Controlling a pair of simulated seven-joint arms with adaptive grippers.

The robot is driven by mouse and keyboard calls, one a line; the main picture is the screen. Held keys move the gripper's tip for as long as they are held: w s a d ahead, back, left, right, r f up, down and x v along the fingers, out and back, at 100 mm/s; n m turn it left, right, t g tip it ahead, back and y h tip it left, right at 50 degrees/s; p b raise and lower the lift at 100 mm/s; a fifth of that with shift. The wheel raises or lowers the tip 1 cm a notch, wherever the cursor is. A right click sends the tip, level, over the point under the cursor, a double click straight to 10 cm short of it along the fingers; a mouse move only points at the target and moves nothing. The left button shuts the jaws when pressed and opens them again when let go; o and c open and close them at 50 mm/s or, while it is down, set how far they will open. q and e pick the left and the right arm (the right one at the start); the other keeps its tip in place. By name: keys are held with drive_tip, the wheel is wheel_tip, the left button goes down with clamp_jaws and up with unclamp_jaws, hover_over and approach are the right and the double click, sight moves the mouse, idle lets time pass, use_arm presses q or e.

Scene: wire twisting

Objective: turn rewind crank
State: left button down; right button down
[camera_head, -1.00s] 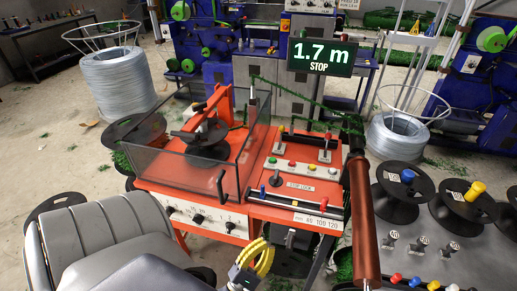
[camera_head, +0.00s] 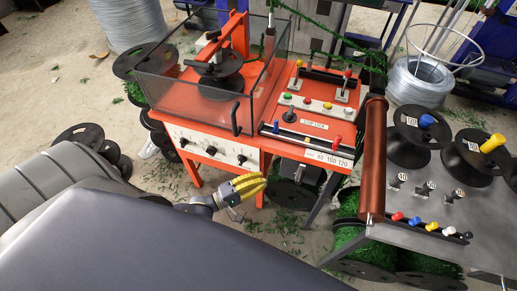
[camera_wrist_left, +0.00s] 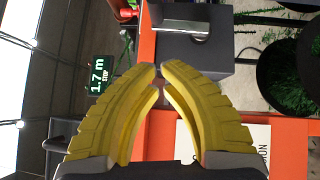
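My left gripper (camera_head: 262,183) has yellow ribbed fingers and is just in front of the red machine (camera_head: 200,143), low near its front legs. In the left wrist view its fingertips (camera_wrist_left: 160,68) nearly meet, with nothing visible between them. A dark box (camera_head: 299,170) with a bright metal bar sits below the control panel, right of the gripper. In the left wrist view this box (camera_wrist_left: 222,52) and bar (camera_wrist_left: 185,18) lie just beyond the fingertips, apparently apart. I cannot tell if this is the rewind crank. My right gripper is out of view.
A clear guard (camera_head: 190,95) surrounds a black spool (camera_head: 216,80) on the machine. A copper-coloured roller (camera_head: 373,160) stands to the right, beside a grey table (camera_head: 440,190) with spools. Green scraps litter the floor.

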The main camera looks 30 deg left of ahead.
sight(300, 168)
use_arm(q)
drive_tip(key=shift+w+d+r, duration=0.2)
drive_tip(key=shift+w+d, duration=0.9)
drive_tip(key=shift+d, duration=0.2)
drive_tip(key=shift+w+d+r, duration=0.25)
drive_tip(key=shift+w+d, duration=0.8)
drive_tip(key=shift+d, duration=0.2)
drive_tip(key=shift+w+d+r, duration=0.2)
drive_tip(key=shift+w+d, duration=0.9)
drive_tip(key=shift+d, duration=0.2)
